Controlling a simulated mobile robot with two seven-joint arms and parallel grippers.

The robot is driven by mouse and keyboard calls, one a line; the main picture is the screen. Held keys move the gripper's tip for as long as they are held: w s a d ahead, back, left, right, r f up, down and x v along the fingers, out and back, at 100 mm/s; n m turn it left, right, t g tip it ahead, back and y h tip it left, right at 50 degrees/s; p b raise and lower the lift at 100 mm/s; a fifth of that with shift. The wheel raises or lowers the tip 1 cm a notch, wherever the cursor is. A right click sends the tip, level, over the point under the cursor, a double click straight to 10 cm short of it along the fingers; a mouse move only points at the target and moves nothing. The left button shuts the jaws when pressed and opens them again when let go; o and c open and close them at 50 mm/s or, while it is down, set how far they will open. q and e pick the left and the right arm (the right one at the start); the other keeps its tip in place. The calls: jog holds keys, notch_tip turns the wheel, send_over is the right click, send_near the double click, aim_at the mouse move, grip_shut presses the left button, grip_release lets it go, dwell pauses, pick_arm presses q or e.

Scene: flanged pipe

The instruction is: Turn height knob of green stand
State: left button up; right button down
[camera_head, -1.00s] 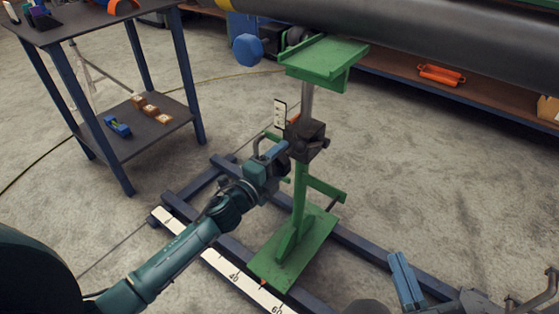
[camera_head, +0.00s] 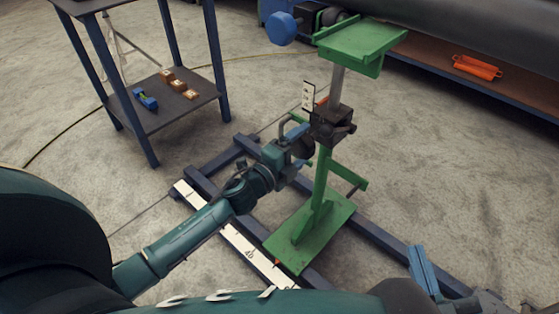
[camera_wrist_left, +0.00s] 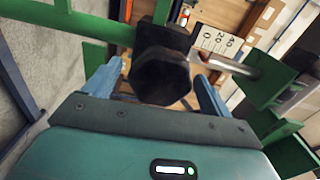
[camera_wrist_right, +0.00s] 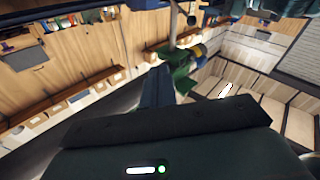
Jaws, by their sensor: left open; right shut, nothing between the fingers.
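The green stand (camera_head: 319,190) stands upright on a flat green base plate (camera_head: 310,236), with a green head (camera_head: 362,40) on a metal post. A dark clamp block (camera_head: 332,126) sits at mid-height. The black faceted height knob (camera_wrist_left: 160,76) fills the middle of the left wrist view. My left gripper (camera_head: 302,148) is at the knob, below and left of the block. Its blue fingers (camera_wrist_left: 154,90) are open, one on each side of the knob; I cannot tell if they touch it. My right gripper (camera_head: 424,270) is shut and empty, low and right of the stand.
A blue-framed bench (camera_head: 180,104) with small blocks on its lower shelf stands at the left. A large dark pipe (camera_head: 470,30) runs behind the stand. Dark blue floor rails (camera_head: 380,240) and a white ruler strip (camera_head: 245,252) surround the base. A white scale plate (camera_head: 308,96) is beside the post.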

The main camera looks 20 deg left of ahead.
pick_arm(q)
jog(key=p+v, duration=0.1)
jog(key=v, duration=1)
jog(key=shift+s, duration=0.3)
pick_arm(e)
jog(key=shift+w+d+r+m+h, duration=0.2)
jog(key=shift+d+m+h, duration=0.2)
jog(key=shift+h, duration=0.2)
jog(key=shift+f, duration=0.2)
